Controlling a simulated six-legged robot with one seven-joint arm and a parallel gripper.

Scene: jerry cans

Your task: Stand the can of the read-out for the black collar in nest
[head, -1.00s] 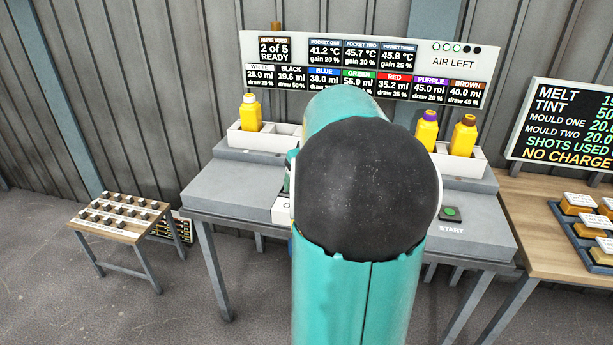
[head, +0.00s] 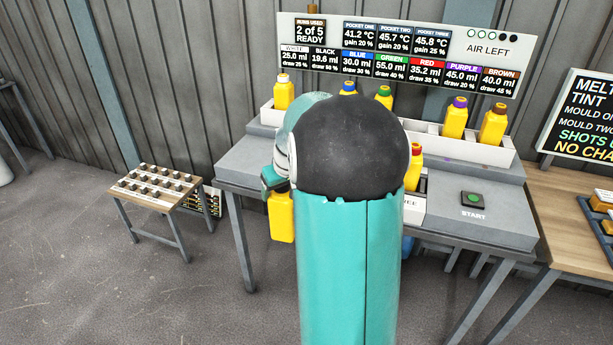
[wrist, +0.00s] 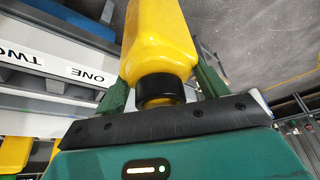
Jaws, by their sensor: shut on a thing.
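My gripper (wrist: 165,90) is shut on a yellow can with a black collar (wrist: 155,45), which fills the top middle of the wrist view. In the head view, the same can (head: 282,218) hangs beside the bench's left front, below my gripper (head: 274,180); its collar is hidden there. The black read-out (head: 325,58) on the board shows 19.6 ml. In the wrist view, white labels marked ONE (wrist: 87,76) and TWO (wrist: 18,54) lie left of the can. I cannot tell which place is the nest.
White-collared (head: 284,92), purple-collared (head: 455,117) and brown-collared (head: 494,123) cans stand in the back rack (head: 485,152). Blue and green ones show behind my arm. A red-collared can (head: 414,170) stands lower on the bench. A START button (head: 473,199) sits right; a small table (head: 128,186) stands left.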

